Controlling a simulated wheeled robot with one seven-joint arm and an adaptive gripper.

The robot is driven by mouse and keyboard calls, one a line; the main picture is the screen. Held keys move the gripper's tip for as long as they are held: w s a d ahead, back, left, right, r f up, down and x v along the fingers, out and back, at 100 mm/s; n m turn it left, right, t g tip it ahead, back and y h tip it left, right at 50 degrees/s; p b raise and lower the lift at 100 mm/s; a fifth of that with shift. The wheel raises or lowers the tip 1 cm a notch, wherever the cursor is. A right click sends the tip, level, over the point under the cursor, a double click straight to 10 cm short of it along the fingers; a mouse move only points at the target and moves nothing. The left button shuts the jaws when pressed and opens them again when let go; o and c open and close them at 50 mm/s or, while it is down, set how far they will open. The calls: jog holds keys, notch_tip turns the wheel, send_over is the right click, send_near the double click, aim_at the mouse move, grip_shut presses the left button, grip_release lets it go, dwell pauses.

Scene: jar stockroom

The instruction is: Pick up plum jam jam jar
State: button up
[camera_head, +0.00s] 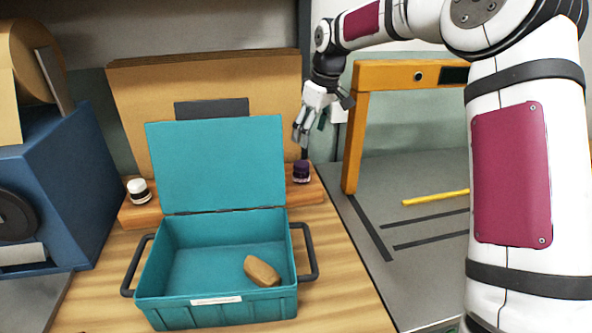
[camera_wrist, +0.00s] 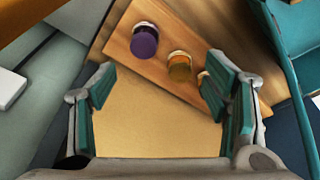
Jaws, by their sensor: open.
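A small dark purple jar (camera_head: 301,171), which looks like the plum jam, stands on a wooden board (camera_head: 313,190) behind the teal box. In the wrist view the purple jar (camera_wrist: 145,41) is near the top, beyond my fingertips. My gripper (camera_head: 303,138) is above and close to this jar in the head view. In the wrist view my gripper (camera_wrist: 160,80) is open with teal finger pads spread, and no jar is between them. An amber jar (camera_wrist: 180,66) stands beside the purple one, and another jar (camera_wrist: 203,78) is partly hidden by the right finger.
An open teal box (camera_head: 215,308) with its lid raised holds a brown object (camera_head: 262,271). A white-lidded dark jar (camera_head: 139,191) stands at the board's left end. An orange frame (camera_head: 355,140) rises right of the purple jar. Cardboard sheets (camera_head: 200,80) stand behind.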

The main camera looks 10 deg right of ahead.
aim_at(303, 164)
jog(key=shift+y, duration=0.4)
jog(key=w+f, duration=0.2)
jog(key=f, duration=0.1)
jog(key=w+f, duration=0.1)
jog(key=f, duration=0.3)
jog(key=w+f, duration=0.2)
jog(key=f, duration=0.2)
jog(key=shift+w+d+f, duration=0.1)
jog(key=shift+w+d, duration=0.05)
jog(key=shift+w, duration=0.2)
jog(key=shift+x, duration=2.7)
jog(key=shift+w, duration=0.2)
jog(key=c, duration=1.4)
